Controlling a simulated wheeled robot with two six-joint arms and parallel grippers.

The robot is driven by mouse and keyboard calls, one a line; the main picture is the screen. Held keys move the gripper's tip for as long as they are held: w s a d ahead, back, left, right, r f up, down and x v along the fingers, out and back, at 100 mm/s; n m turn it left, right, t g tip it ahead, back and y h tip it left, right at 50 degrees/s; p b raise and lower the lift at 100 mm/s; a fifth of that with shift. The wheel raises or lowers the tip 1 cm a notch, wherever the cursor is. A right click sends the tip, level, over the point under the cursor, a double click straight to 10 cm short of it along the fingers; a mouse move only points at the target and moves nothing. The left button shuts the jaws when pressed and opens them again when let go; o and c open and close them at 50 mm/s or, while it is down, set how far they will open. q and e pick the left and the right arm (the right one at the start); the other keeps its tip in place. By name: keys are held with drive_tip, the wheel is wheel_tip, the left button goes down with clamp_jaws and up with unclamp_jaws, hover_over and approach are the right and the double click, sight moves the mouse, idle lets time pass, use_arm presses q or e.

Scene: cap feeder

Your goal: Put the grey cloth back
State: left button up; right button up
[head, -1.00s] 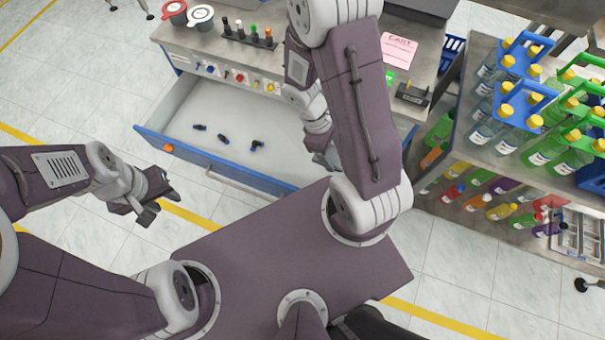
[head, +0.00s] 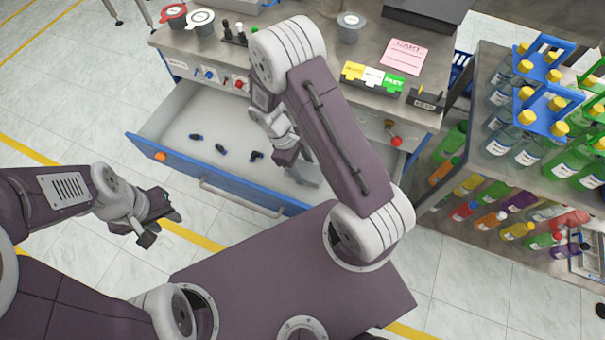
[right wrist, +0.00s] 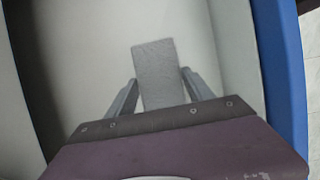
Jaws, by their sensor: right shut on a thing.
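The grey cloth (right wrist: 154,75) is a flat, narrow strip between the fingers of my right gripper (right wrist: 160,82) in the right wrist view. My right gripper is shut on it, over the pale floor of the open drawer (head: 180,120). In the head view the right gripper (head: 294,162) is inside the drawer area near its front, partly hidden by my own arm, and the cloth (head: 307,172) shows just beyond the fingers. I cannot tell whether the cloth touches the drawer floor.
Several small black fittings (head: 222,149) lie in the drawer's left half. The blue drawer front (head: 160,170) has a grey handle (head: 240,196). The worktop above holds lidded pots (head: 201,20), coloured labelled blocks (head: 373,77) and a pink card (head: 407,55). Bottle shelves stand at the right.

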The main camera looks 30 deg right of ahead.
sight(303, 174)
wheel_tip(303, 174, down, 4)
drive_tip(key=shift+f+b, duration=0.1)
drive_tip(key=shift+b, duration=0.6)
drive_tip(key=o, duration=1.3)
